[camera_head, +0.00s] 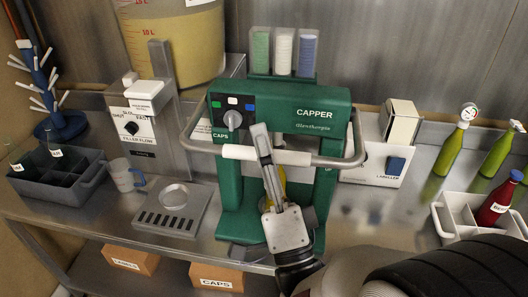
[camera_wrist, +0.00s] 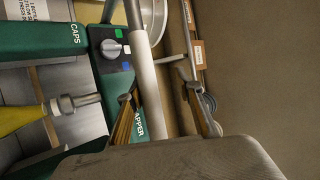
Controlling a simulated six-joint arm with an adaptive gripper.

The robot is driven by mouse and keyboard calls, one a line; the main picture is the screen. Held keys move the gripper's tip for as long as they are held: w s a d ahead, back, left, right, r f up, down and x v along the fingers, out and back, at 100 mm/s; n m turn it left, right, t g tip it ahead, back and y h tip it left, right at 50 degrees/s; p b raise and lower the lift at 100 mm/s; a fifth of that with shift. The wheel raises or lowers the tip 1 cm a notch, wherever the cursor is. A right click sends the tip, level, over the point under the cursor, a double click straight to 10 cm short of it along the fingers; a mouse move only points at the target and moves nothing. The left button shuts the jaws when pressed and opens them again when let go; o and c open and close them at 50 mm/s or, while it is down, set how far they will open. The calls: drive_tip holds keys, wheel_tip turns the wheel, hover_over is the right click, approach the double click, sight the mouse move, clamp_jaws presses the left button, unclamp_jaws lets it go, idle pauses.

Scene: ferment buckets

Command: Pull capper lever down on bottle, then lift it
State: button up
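The green capper (camera_head: 318,122) stands mid-counter in the head view. In the wrist view the white bar (camera_wrist: 147,85) runs down the middle. My gripper (camera_head: 262,140) is at the bar; in the wrist view its fingers (camera_wrist: 165,105) look apart, the left one close to the bar. Firm contact cannot be told. A yellow bottle (camera_wrist: 18,117) stands in the capper, its neck under a metal part; in the head view my gripper mostly hides it.
A filler (camera_head: 145,125) with a drip tray (camera_head: 172,212) stands left of the capper, beside a measuring cup (camera_head: 126,178) and dark crate (camera_head: 62,180). A labeller (camera_head: 378,160), green bottles (camera_head: 447,150) and a white crate (camera_head: 460,215) are right.

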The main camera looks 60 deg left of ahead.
drive_tip(key=shift+r, duration=3.8)
drive_tip(key=shift+d+f, duration=0.1)
drive_tip(key=shift+f, duration=0.1)
drive_tip(key=shift+d+f, duration=0.1)
drive_tip(key=shift+f, duration=0.05)
drive_tip(key=d+f, duration=0.5)
drive_tip(key=f, duration=0.1)
drive_tip(key=shift+s+f, duration=0.3)
drive_tip(key=shift+f, duration=0.05)
drive_tip(key=shift+d, duration=0.1)
drive_tip(key=shift+s+r, duration=0.1)
